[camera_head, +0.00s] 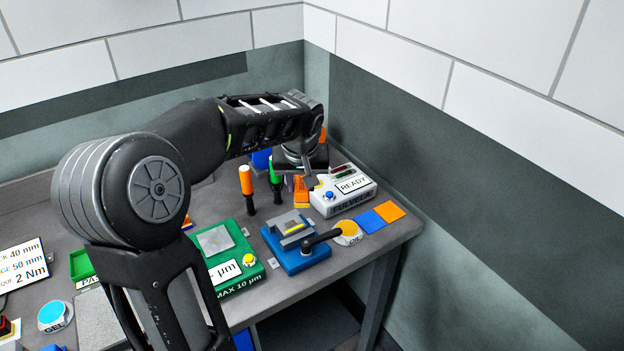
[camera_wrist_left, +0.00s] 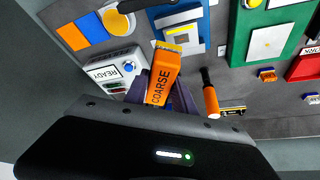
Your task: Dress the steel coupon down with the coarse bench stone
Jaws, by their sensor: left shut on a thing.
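The orange coarse bench stone (camera_wrist_left: 162,82), marked COARSE, is held in my left gripper (camera_head: 304,174). Its orange body also shows below the gripper in the head view (camera_head: 301,193). My left gripper is shut on it, above the back of the bench near the white READY box. The blue vise (camera_head: 314,258) with a black handle stands in front of the stone; it also shows in the left wrist view (camera_wrist_left: 200,41). Grey metal with a yellow strip (camera_head: 294,228) sits in the vise; I cannot tell the steel coupon from the jaws. My right gripper is out of view.
The READY box (camera_head: 345,208) stands right of the stone. An orange-handled tool (camera_head: 246,180) and a green-handled tool (camera_head: 270,168) stand upright to the left.

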